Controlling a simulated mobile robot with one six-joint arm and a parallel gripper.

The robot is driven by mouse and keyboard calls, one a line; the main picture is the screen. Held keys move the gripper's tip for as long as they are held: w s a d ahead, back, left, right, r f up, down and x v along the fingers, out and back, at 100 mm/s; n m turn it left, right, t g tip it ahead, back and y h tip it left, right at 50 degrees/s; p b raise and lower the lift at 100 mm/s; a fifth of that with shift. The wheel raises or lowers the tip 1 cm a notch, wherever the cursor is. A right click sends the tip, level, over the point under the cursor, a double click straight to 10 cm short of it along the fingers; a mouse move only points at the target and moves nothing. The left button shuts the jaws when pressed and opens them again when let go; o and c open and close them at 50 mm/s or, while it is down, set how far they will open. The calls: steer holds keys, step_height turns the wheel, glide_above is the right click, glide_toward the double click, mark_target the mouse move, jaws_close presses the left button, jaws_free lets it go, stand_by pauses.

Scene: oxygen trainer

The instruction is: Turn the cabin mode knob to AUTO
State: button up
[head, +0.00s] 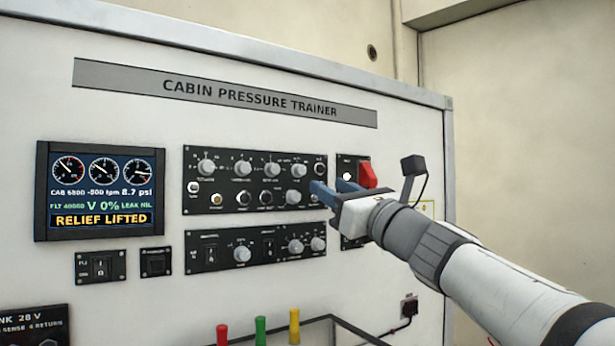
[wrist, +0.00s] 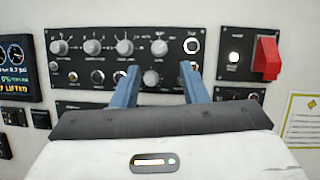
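The upper black panel (head: 255,182) on the trainer's front carries several light grey knobs. Their labels are too small to read, so I cannot tell which one is the cabin mode knob or where AUTO lies. My gripper (head: 322,190) is in front of this panel's right end. In the wrist view my gripper (wrist: 160,69) is open, its two blue fingers apart and empty. A lower-row knob (wrist: 153,78) shows between the fingers; it also shows in the head view (head: 293,197), left of the fingertips. Whether the fingers touch anything is unclear.
A red switch guard (head: 367,175) sits on a small panel to the right, partly hidden by my gripper. A second knob panel (head: 255,247) is below. The display (head: 100,191) at left reads RELIEF LIFTED. Red, green and yellow handles (head: 260,330) stand lower down.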

mark_target(303, 171)
steer(key=p+x, duration=0.2)
steer(key=x, duration=0.5)
steer(key=shift+w+a+r, duration=0.1)
steer(key=shift+w+a, duration=0.05)
steer(key=shift+a, duration=0.1)
